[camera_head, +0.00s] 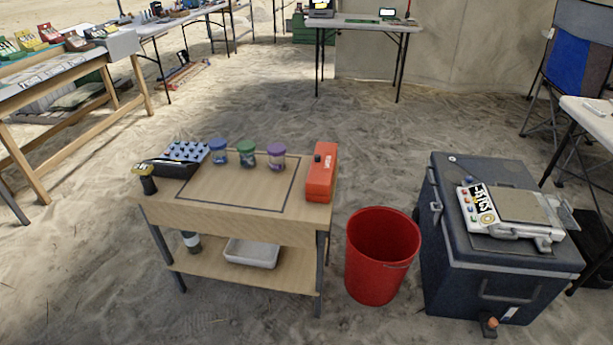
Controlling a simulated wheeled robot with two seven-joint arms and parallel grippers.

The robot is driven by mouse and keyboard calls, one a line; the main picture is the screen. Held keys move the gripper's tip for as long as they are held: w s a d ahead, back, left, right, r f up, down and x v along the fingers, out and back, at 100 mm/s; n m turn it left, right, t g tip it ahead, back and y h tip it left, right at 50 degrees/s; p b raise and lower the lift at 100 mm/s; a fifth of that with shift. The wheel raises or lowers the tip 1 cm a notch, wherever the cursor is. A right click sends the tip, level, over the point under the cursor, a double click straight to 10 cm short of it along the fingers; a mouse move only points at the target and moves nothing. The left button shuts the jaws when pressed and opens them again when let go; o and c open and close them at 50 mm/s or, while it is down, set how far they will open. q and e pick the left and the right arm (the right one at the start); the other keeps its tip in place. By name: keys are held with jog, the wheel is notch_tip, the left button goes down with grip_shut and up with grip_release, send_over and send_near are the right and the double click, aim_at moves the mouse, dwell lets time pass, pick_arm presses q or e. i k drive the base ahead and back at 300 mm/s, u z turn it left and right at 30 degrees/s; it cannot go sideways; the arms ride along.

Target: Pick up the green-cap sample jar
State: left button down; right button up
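The green-cap sample jar (247,154) stands upright on the small wooden table (240,203), at the back edge of a dark outlined rectangle. A blue-cap jar (218,151) stands just left of it and a purple-cap jar (276,157) just right, with small gaps between them. Neither of my grippers is in view, and nothing is touching the jars.
A red box (321,173) lies at the table's right and a black tray of blue-grey pieces (183,153) at its left, near a yellow-topped black container (146,179). The outlined area is clear. A red bucket (381,255) and dark cooler (455,260) stand right.

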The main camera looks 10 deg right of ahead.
aim_at(248, 160)
jog(key=u, duration=0.75)
jog(key=i, duration=0.55)
jog(key=u, duration=0.85)
jog(key=i, duration=0.95)
jog(key=z, duration=0.85)
jog(key=i, duration=0.7)
jog(key=z, duration=0.8)
